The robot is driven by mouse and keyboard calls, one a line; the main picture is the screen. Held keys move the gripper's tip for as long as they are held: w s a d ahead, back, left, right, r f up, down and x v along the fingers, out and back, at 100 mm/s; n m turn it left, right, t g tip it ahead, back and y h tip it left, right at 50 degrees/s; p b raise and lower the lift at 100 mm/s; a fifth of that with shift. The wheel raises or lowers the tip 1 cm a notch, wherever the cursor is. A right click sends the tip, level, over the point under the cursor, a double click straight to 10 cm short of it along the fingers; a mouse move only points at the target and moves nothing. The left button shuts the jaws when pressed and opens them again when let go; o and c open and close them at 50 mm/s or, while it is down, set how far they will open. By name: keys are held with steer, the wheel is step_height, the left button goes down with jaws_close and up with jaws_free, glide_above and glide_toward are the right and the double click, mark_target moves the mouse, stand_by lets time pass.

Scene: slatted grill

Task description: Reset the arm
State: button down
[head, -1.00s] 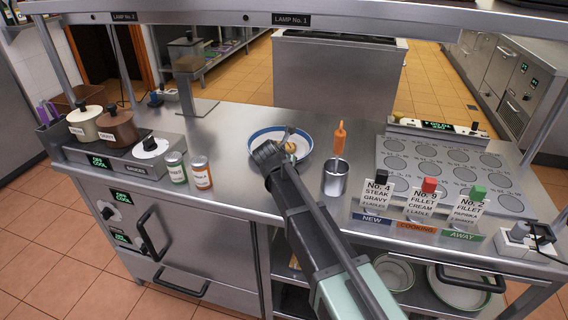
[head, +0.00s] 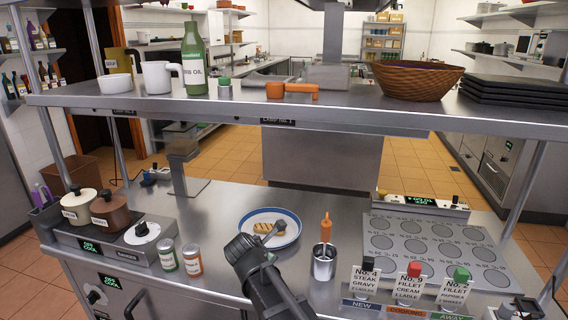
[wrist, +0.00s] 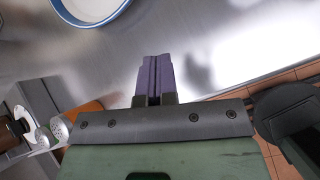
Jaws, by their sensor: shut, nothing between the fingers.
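My gripper (wrist: 155,78) shows in the wrist view with its two purple fingers pressed together and nothing between them. It points out over bare steel counter. In the head view my dark arm (head: 256,268) stands in front of the plate, and I cannot make out the fingers there. The white plate with a blue rim (head: 286,240) holds a tan, striped piece of food (head: 262,239). The plate's edge also shows at the top left of the wrist view (wrist: 90,22), apart from the fingers.
A steel pot (head: 324,264) with an orange-handled tool stands right of the plate. Two shakers (head: 192,259) stand left of my arm. Order tickets (head: 409,286) line the front right. An overhead shelf (head: 340,112) carries a bottle, mug and basket.

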steer(key=s+d+m+g, duration=0.1)
steer(key=s+m, duration=0.1)
steer(key=m, duration=0.1)
steer(key=s+d+f+m, duration=0.1)
steer(key=m, duration=0.2)
steer(key=s+d+f+m+g, duration=0.1)
steer(key=s+m, duration=0.1)
steer(key=m, duration=0.2)
steer(key=shift+s+d+f+g, duration=0.15)
steer(key=shift+s+g, duration=0.15)
steer(key=s+d+m, duration=0.1)
steer(key=s+d+m+g, duration=0.1)
steer(key=m, duration=0.1)
steer(key=s+d+f+m, duration=0.1)
steer(key=m, duration=0.1)
steer(key=shift+d+g, duration=0.35)
steer(key=shift+g, duration=0.05)
steer(key=s+d+m+g+y, duration=0.1)
steer(key=s+d+m, duration=0.3)
steer(key=d+m, duration=0.3)
steer(key=s+d+f+m+g+y, duration=0.1)
steer(key=s+d+m, duration=0.4)
steer(key=d, duration=0.5)
steer(key=shift+d+m+g, duration=0.25)
steer(key=shift+m+g, duration=0.55)
steer(key=shift+m, duration=0.2)
steer(key=shift+f, duration=0.1)
